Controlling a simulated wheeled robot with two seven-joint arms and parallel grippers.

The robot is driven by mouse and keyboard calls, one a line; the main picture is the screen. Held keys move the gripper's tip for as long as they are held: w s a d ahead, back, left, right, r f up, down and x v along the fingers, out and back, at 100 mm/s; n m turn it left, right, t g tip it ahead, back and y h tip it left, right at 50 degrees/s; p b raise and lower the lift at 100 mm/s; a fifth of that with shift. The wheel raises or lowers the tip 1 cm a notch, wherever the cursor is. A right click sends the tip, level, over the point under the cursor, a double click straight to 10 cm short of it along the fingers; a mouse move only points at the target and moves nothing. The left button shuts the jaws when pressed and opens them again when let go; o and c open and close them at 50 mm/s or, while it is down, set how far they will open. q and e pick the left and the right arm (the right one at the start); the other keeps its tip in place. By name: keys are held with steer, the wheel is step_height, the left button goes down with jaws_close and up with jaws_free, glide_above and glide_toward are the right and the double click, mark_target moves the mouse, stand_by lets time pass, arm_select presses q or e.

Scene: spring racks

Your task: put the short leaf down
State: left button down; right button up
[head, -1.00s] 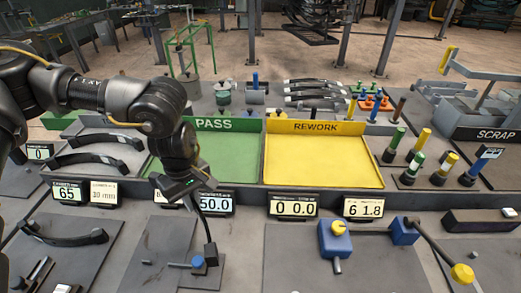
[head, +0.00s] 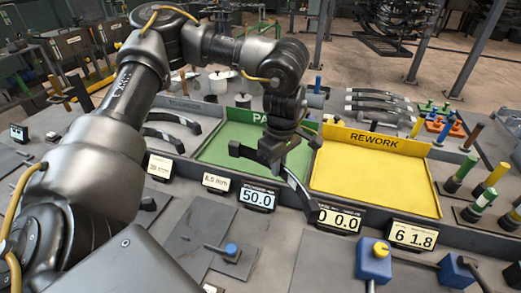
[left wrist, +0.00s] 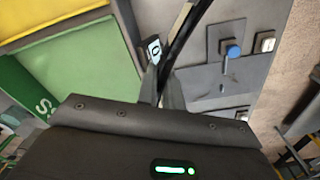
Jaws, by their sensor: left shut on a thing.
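My left gripper (head: 275,158) is shut on a dark, slightly curved leaf, the short leaf (head: 299,187). The leaf is held tilted over the front part of the green PASS tray (head: 228,150), and its lower end reaches in front of the displays near the tray's right corner. In the left wrist view the gripper's fingers (left wrist: 161,88) pinch the dark strip of the leaf (left wrist: 184,38), which runs up out of the picture. The gripper hides part of the tray and its sign. My right gripper is not in view.
The yellow REWORK tray (head: 375,187) is empty and lies right of the green one. Dark curved leaves (head: 165,138) lie on the rack at left. Displays (head: 257,198) line the trays' front edge. Coloured posts (head: 486,200) stand at right.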

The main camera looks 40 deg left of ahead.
arm_select(q)
steer(key=a+r+n, duration=0.3)
steer(key=a+n, duration=0.2)
steer(key=shift+n, duration=0.4)
steer(key=w+a+f, duration=0.2)
steer(key=a, duration=0.1)
steer(key=w+a+f+p, duration=0.1)
steer(key=w+a+f, duration=0.2)
steer(key=a, duration=0.1)
steer(key=w+a+f, duration=0.3)
steer(key=shift+w+a+p, duration=0.25)
steer(key=shift+a+p, duration=0.05)
steer(key=shift+a, duration=0.05)
steer(key=shift+w+a+f, duration=0.3)
steer(key=shift+a+f, duration=0.2)
steer(key=shift+f, duration=1.75)
